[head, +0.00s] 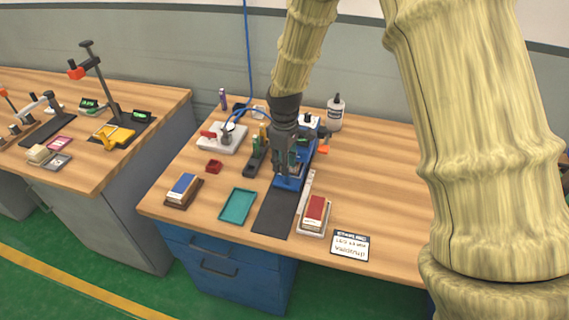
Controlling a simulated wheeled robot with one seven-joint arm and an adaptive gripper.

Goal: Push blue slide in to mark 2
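A blue slide fixture (290,183) stands on the right-hand wooden bench, at the back end of a black mat. My gripper (284,168) points down in front of it and hides much of it. The fingertips are at or just above the blue part; I cannot tell whether they touch it. I cannot tell whether the fingers are open or shut. A pale ruler-like strip (306,190) runs along the right side of the fixture. Mark 2 cannot be made out at this size.
The black mat (272,212) in front is clear. The bench's right side is partly hidden by my arm.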

